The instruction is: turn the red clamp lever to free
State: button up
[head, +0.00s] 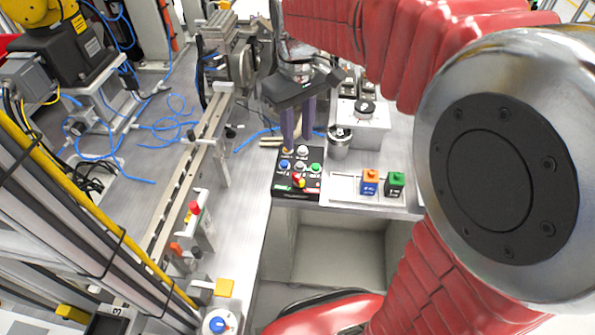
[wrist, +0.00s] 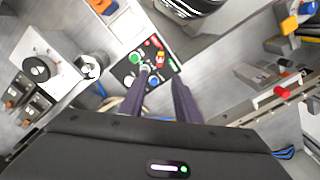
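A red-tipped lever (head: 194,208), which looks like the clamp lever, stands on the metal rail fixture left of the bench in the head view. Its red end also shows at the right of the wrist view (wrist: 281,92). The exact angle of the lever is hard to tell. My gripper (head: 298,146) is to the right of the lever and apart from it, over the back edge of the black button panel (head: 283,177). Its two purple fingers point down, with a gap between them and nothing held. They also show in the wrist view (wrist: 160,82), spread apart.
The panel carries several coloured buttons and a red knob. A metal cylinder (head: 339,146) stands close behind. An orange-red handle (head: 176,247) and a yellow block (head: 224,288) are nearer.

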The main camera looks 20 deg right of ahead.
aim_at(298, 176)
notch_tip(298, 176, down, 14)
jog(key=shift+r, duration=0.2)
dwell(0.4)
jog(key=shift+c, duration=0.2)
grip_shut()
